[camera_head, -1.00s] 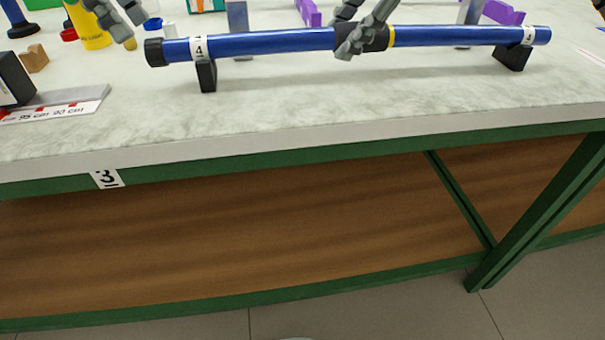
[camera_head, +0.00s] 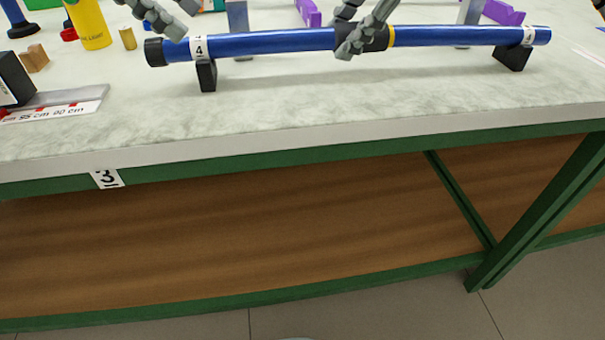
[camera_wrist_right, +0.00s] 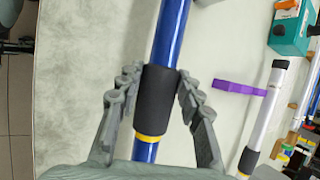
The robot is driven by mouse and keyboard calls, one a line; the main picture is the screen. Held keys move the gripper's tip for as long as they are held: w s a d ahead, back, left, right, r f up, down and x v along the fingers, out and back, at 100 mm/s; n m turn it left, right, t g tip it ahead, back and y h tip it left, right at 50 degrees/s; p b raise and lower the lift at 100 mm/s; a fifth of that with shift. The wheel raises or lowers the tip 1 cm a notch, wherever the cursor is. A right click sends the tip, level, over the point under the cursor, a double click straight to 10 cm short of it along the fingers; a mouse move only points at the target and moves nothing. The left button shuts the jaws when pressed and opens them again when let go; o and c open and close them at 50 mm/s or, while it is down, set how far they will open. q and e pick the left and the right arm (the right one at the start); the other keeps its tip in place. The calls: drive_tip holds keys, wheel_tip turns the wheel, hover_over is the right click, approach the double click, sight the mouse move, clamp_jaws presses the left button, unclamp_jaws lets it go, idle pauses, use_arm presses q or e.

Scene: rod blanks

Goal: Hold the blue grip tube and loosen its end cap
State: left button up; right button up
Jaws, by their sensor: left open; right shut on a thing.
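The blue grip tube (camera_head: 270,42) lies across two black supports (camera_head: 206,75) near the table's front edge. Its black end cap (camera_head: 154,52) is at the left end, beside a white label marked 4. A black grip sleeve (camera_head: 377,38) with a yellow ring sits right of the tube's middle. My right gripper (camera_head: 350,48) is shut on this sleeve; the right wrist view shows its fingers (camera_wrist_right: 155,85) on both sides of the black sleeve. My left gripper (camera_head: 180,22) is open, just above and behind the tube near the label, to the right of the end cap.
A yellow container (camera_head: 91,24) and a small wooden cylinder (camera_head: 128,38) stand behind the cap end. A wooden block (camera_head: 35,57) and a marked measuring strip (camera_head: 60,108) lie at the left. Purple pieces (camera_head: 503,13) stand behind the tube. The front strip of table is clear.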

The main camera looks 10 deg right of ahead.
use_arm(q)
drive_tip(key=s+d+h, duration=0.1)
drive_tip(key=d+f+h, duration=0.1)
drive_tip(key=s+d+h, duration=0.1)
drive_tip(key=d, duration=0.1)
drive_tip(key=shift+s+f+m+t, duration=0.25)
drive_tip(key=shift+s+m+t, duration=0.05)
drive_tip(key=shift+s+m, duration=0.1)
drive_tip(key=shift+g+h, duration=0.4)
drive_tip(key=shift+h, duration=0.1)
drive_tip(key=s+d, duration=0.1)
drive_tip(key=s+d+f, duration=0.1)
drive_tip(key=s, duration=0.1)
drive_tip(key=shift+s+d, duration=0.25)
drive_tip(key=shift+s, duration=0.05)
drive_tip(key=s+d+f+m+g, duration=0.1)
drive_tip(key=s+d+f+g, duration=0.2)
drive_tip(key=s, duration=0.5)
drive_tip(key=s+d+f+g+y, duration=0.1)
drive_tip(key=s+d+f+g, duration=0.1)
drive_tip(key=s, duration=0.7)
drive_tip(key=shift+s+d+f+m+g, duration=0.2)
drive_tip(key=shift+d+f+m+g, duration=0.2)
drive_tip(key=shift+f+g, duration=0.2)
